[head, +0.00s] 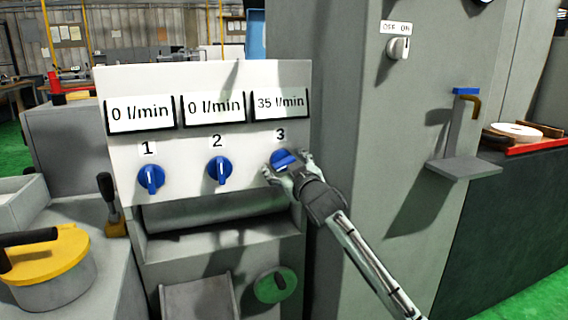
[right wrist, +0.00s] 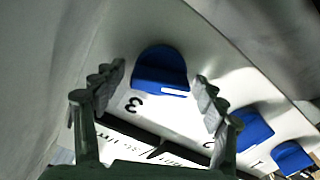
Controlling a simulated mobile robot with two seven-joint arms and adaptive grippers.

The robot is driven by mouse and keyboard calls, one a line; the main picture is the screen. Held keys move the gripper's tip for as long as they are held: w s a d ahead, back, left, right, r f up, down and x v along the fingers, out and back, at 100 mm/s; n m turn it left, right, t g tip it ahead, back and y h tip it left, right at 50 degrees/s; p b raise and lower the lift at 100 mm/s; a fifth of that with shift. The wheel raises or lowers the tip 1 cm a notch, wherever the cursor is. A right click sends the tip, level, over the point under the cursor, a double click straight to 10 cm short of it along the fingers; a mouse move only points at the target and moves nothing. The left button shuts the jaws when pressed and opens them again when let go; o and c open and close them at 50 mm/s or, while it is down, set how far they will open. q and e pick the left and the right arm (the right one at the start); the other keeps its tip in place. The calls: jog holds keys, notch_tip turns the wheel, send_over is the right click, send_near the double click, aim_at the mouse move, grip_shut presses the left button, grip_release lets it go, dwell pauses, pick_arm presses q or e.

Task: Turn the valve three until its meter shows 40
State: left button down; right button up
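The blue valve three (head: 283,158) sits under the number 3 on the white panel, and its meter (head: 280,104) reads 35 l/min. My right gripper (head: 285,170) is at this valve, with a finger on each side. In the right wrist view, valve three (right wrist: 160,70) lies between the spread fingers of the right gripper (right wrist: 160,90), with a small gap seen on both sides. Its white mark is turned away from upright in the head view. My left gripper is not in view.
Valve one (head: 151,178) and valve two (head: 219,170) are to the left, and their meters (head: 140,113) (head: 213,108) read 0 l/min. A grey column with an OFF/ON switch (head: 398,48) stands right of the panel. A black-handled lever (head: 106,190) stands lower left.

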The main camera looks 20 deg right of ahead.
jog(key=shift+s, duration=0.1)
jog(key=s, duration=1.2)
jog(key=shift+d, duration=0.2)
jog(key=shift+w, duration=0.1)
jog(key=s+d+f+m+g+h, duration=0.1)
jog(key=s+f+g, duration=0.35)
jog(key=f, duration=0.75)
jog(key=s+d+f+m+g, duration=0.1)
jog(key=s+f+g, duration=0.1)
jog(key=s+f, duration=0.75)
jog(key=s+d+f+m+g+h, duration=0.1)
jog(key=s+f+g, duration=0.35)
jog(key=f, duration=0.85)
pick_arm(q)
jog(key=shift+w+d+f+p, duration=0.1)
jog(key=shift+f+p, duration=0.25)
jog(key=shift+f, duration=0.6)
pick_arm(e)
jog(key=s+f+g, duration=0.2)
jog(key=s+f, duration=0.3)
jog(key=s, duration=0.3)
jog(key=s+f+g, duration=0.2)
jog(key=s+f, duration=0.2)
jog(key=s, duration=0.4)
jog(key=shift+s+d+f, duration=0.3)
jog(key=shift+d+f, duration=0.05)
jog(key=shift+d, duration=0.1)
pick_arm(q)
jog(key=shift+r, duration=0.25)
